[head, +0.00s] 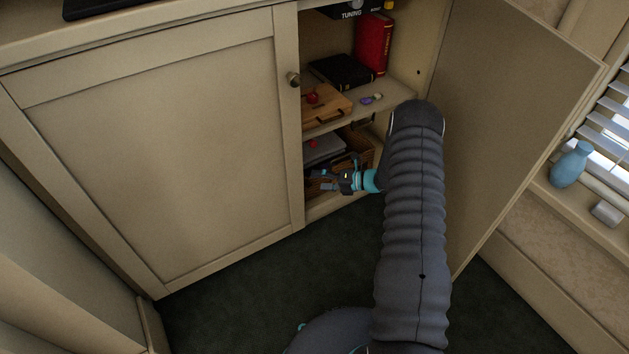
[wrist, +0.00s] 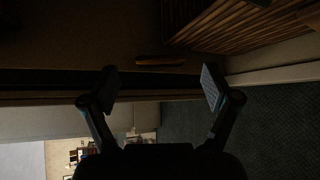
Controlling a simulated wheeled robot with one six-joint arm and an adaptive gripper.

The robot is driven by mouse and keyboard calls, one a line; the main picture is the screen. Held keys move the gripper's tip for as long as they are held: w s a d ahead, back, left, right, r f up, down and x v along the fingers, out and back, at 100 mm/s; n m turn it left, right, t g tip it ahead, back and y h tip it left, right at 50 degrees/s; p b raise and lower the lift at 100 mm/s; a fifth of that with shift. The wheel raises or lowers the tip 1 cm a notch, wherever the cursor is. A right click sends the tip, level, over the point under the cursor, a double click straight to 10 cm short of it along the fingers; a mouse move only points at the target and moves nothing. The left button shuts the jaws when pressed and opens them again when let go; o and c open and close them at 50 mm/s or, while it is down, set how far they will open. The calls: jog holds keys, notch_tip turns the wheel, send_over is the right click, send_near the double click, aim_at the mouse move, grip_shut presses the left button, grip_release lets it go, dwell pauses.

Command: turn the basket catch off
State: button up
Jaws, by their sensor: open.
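A brown wicker basket (head: 362,143) stands on the lower shelf of the open cabinet, partly hidden by my arm and gripper. In the wrist view the basket (wrist: 245,25) shows at the top right as dark slats. My gripper (head: 325,181) is in front of the lower shelf opening, beside the basket. In the wrist view my gripper (wrist: 160,88) is open, with nothing between its fingers. A small orange-brown bar (wrist: 160,61) lies beyond the fingertips, apart from them. I cannot tell whether it is the basket's catch, and I cannot make out a catch elsewhere.
The right cabinet door (head: 520,110) stands wide open beside my arm; the left door (head: 160,150) is shut. The upper shelf holds a wooden board (head: 325,108), a black book (head: 341,72) and a red book (head: 374,45). Dark carpet (head: 250,285) in front is clear.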

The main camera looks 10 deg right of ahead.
jog(key=shift+x, duration=1.15)
jog(key=c, duration=1.2)
jog(key=shift+o, duration=0.2)
jog(key=shift+r+n+h, duration=0.4)
jog(key=shift+n+h, duration=0.4)
jog(key=shift+h, duration=0.3)
jog(key=o, duration=1.2)
jog(key=shift+c, duration=0.2)
jog(key=shift+d, duration=0.1)
